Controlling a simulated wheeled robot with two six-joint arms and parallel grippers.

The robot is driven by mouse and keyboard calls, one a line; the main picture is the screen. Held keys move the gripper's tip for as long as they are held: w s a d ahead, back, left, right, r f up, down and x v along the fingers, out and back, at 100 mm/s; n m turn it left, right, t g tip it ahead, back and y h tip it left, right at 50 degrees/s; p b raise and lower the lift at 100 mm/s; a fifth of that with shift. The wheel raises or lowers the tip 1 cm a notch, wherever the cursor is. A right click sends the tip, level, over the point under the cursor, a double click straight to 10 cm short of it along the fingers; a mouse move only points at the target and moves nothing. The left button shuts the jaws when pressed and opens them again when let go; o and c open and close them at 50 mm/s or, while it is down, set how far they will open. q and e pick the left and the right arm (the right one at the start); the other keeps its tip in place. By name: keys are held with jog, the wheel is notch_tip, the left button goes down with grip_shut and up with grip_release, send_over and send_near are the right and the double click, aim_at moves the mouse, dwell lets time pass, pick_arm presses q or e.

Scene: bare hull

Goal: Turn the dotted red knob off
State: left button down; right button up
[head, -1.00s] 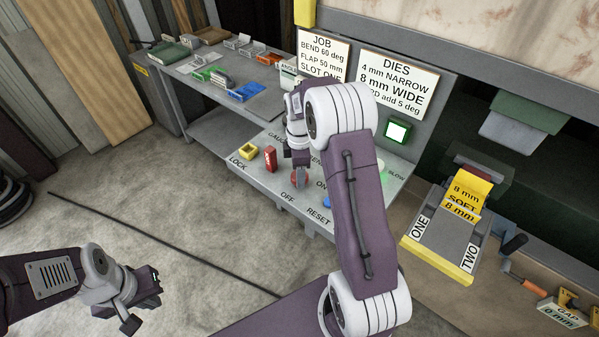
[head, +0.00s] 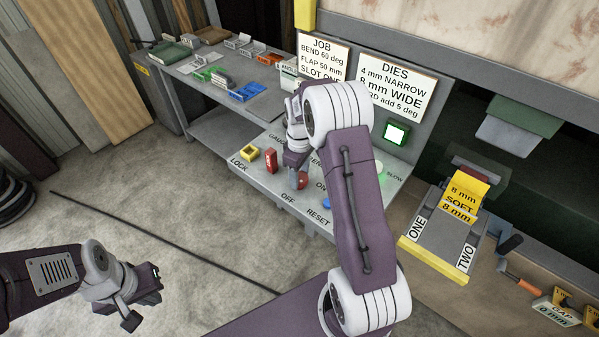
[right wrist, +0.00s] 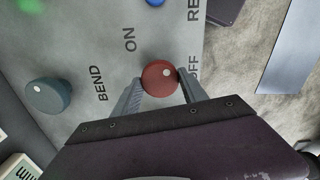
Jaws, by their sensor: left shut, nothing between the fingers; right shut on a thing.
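The red knob (right wrist: 157,82) has a white dot on its upper right part in the right wrist view, between the ON and OFF labels and nearer OFF. My right gripper (right wrist: 160,80) is shut on this knob, one finger on each side. In the head view the red knob (head: 303,180) is partly hidden behind my right gripper (head: 297,168), above the sloped panel (head: 262,187). My left gripper (head: 153,288) is shut and empty, over the floor at the lower left, away from the panel.
A grey-blue knob (right wrist: 48,96) stands near the BEND label. My right arm hides part of the panel.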

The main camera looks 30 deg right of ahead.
aim_at(300, 177)
jog(key=m+p, duration=0.1)
jog(key=m, duration=0.4)
jog(key=shift+m, duration=0.3)
jog(key=m+p, duration=0.1)
jog(key=m, duration=0.4)
jog(key=shift+m, duration=0.3)
jog(key=o, duration=1.4)
jog(key=shift+c, duration=0.2)
jog(key=shift+r, duration=0.1)
notch_tip(300, 177, up, 9)
jog(key=b, duration=0.2)
